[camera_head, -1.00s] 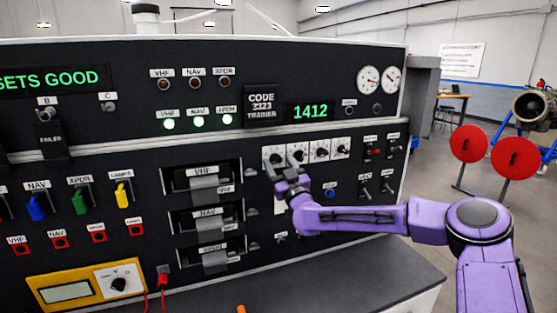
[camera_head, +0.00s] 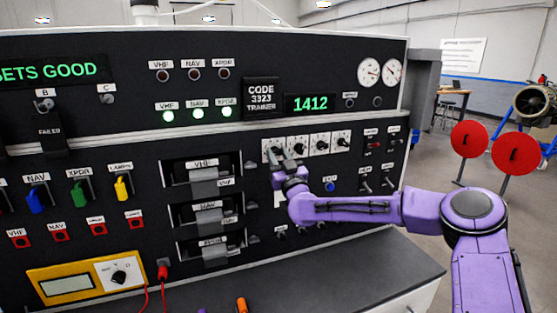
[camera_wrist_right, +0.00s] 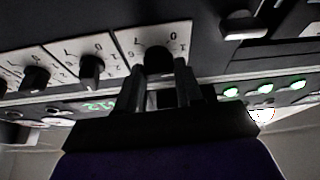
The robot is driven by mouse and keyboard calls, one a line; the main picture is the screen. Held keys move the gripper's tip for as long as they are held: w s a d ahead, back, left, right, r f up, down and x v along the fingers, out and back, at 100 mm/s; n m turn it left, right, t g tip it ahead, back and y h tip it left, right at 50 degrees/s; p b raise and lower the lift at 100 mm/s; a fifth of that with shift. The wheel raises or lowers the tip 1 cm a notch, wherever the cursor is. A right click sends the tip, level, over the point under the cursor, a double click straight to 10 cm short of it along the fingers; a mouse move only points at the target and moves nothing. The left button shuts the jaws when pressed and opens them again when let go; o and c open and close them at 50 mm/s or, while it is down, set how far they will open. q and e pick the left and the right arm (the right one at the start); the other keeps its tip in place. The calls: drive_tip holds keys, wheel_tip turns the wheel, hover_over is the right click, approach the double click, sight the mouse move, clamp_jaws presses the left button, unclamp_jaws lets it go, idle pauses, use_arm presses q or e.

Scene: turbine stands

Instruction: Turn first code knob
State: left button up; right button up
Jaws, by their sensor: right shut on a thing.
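The first code knob (camera_wrist_right: 158,58) is black on a white numbered plate, at the right of the knob row in the upside-down right wrist view. In the head view its plate (camera_head: 267,146) is the leftmost of the row, and the knob is largely hidden by my gripper. My purple right arm reaches in from the right. My right gripper (camera_wrist_right: 158,82) is shut on this knob, with one dark finger on each side. It also shows in the head view (camera_head: 284,161). The green code display (camera_head: 310,103) reads 1412. My left gripper is not in view.
Other code knobs (camera_head: 321,145) sit close to the right of the gripped one. Drawer-like units (camera_head: 206,177) with handles lie to the left. A grey counter (camera_head: 340,272) runs below. Toggle switches (camera_head: 366,185) are at the right.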

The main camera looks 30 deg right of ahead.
drive_tip(key=m+h+b, duration=0.1)
drive_tip(key=m, duration=0.1)
drive_tip(key=m+h+b, duration=0.1)
drive_tip(key=m, duration=0.2)
drive_tip(key=shift+f+g+h+b, duration=0.15)
drive_tip(key=shift+g+h+b, duration=0.15)
drive_tip(key=shift+g, duration=0.1)
drive_tip(key=m+h, duration=0.1)
drive_tip(key=m, duration=0.1)
drive_tip(key=m+g+h+b, duration=0.1)
drive_tip(key=m, duration=0.2)
drive_tip(key=shift+a+g+b, duration=0.1)
drive_tip(key=shift+g+b, duration=0.2)
drive_tip(key=m+g, duration=0.1)
drive_tip(key=m, duration=0.1)
drive_tip(key=m+h, duration=0.1)
drive_tip(key=m, duration=0.1)
drive_tip(key=shift+r+m+g+h+b, duration=0.2)
drive_tip(key=shift+m+g+h+b, duration=0.1)
drive_tip(key=shift+m+g, duration=1)
drive_tip(key=shift+m, duration=1.3)
drive_tip(key=o, duration=1)
drive_tip(key=shift+o, duration=0.2)
